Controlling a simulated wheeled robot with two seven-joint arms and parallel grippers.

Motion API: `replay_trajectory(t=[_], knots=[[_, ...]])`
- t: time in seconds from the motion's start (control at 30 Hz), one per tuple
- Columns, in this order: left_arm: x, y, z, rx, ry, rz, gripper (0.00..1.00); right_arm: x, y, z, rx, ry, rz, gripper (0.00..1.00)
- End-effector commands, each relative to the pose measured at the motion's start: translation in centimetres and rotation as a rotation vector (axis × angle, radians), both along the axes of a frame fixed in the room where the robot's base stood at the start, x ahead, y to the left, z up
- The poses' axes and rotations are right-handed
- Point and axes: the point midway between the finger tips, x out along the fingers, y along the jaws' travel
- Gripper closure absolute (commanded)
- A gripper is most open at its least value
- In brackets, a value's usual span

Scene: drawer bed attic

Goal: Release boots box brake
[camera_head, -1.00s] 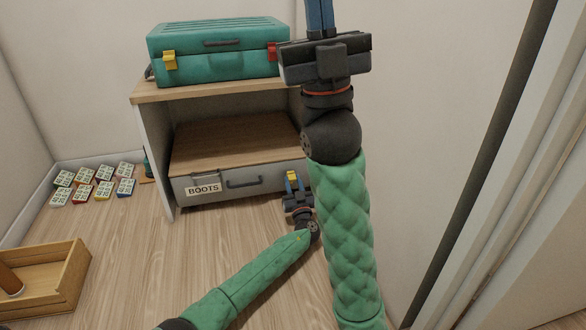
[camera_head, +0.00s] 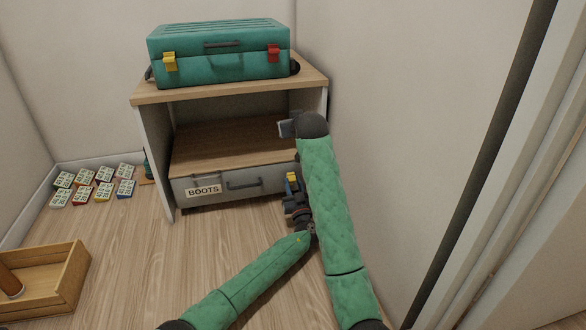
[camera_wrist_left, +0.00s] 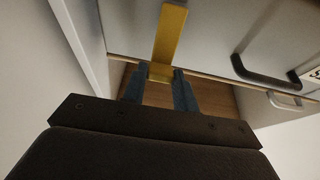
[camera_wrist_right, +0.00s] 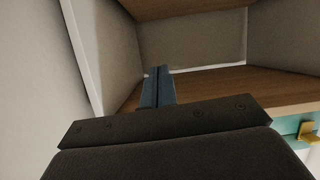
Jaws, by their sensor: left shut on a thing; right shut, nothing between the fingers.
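The boots box (camera_head: 215,187) is a grey drawer front with a BOOTS label and a dark handle (camera_head: 243,184), low in the wooden shelf unit. A yellow brake lever (camera_head: 292,178) is at its right end; it also shows in the left wrist view (camera_wrist_left: 171,35) as a yellow bar. My left gripper (camera_head: 291,188) is shut on the lever, its blue fingers on either side of the bar's end (camera_wrist_left: 159,78). My right gripper (camera_wrist_right: 158,75) is shut and empty, facing the open compartment above the box.
A teal case (camera_head: 218,60) with yellow and red latches stands on the shelf unit's top (camera_head: 200,93). A wall is close on the right. Several small tiles (camera_head: 95,183) and a wooden tray (camera_head: 62,285) are on the floor at left.

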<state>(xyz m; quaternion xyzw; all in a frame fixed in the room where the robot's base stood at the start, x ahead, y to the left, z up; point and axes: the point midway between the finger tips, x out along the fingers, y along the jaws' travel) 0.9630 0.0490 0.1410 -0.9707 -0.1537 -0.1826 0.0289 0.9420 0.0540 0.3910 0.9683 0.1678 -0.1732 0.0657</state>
Motion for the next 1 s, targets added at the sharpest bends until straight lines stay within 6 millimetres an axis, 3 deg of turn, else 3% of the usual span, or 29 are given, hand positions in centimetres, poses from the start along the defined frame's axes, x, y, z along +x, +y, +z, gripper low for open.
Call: replay_trajectory(t=[0.1, 0.3, 0.57, 1.0], knots=[[-0.1, -0.3, -0.1, 0.0, 0.001, -0.005, 1.0, 0.8, -0.7, -5.3, -0.04, 0.191, -0.021, 1.0], [-0.1, -0.3, -0.1, 0.0, 0.002, -0.005, 1.0, 0.7, -1.8, -11.1, -0.085, 0.415, -0.049, 1.0], [-0.1, -0.3, -0.1, 0.0, 0.002, -0.005, 1.0, 0.8, -2.0, -13.6, -0.102, 0.499, -0.059, 1.0], [-0.1, -0.3, -0.1, 0.0, 0.002, -0.004, 1.0, 4.9, -0.7, -18.6, -0.101, 0.498, -0.059, 1.0]])
